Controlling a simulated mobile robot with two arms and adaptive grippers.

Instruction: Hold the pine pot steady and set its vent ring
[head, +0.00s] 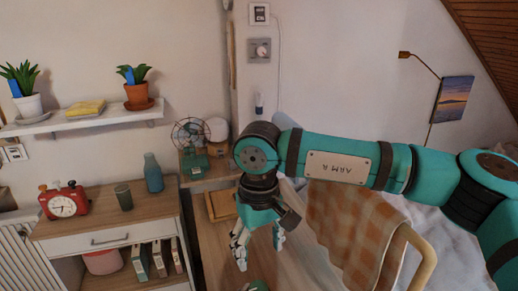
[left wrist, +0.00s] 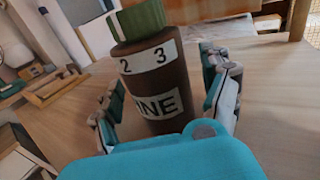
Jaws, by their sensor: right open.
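The pine pot (left wrist: 150,90) is a brown cylinder with a green ridged top (left wrist: 138,20). A white band with "2" and "3" sits below the top, and a lower label shows "INE". Whether the green top is the vent ring, I cannot tell. The pot stands between the two fingers of my left gripper (left wrist: 168,105); a gap shows beside the right finger, while the left finger is close to the pot. My right gripper (head: 260,250) is open, empty and points down in the head view. The pot is not clearly visible there.
A wooden chair (head: 415,250) with a checked cloth (head: 350,225) stands right of my right gripper. A cabinet (head: 100,225) at left carries a red clock (head: 62,202), cup and blue bottle (head: 153,173). A fan (head: 190,135) stands behind. Open floor lies below the gripper.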

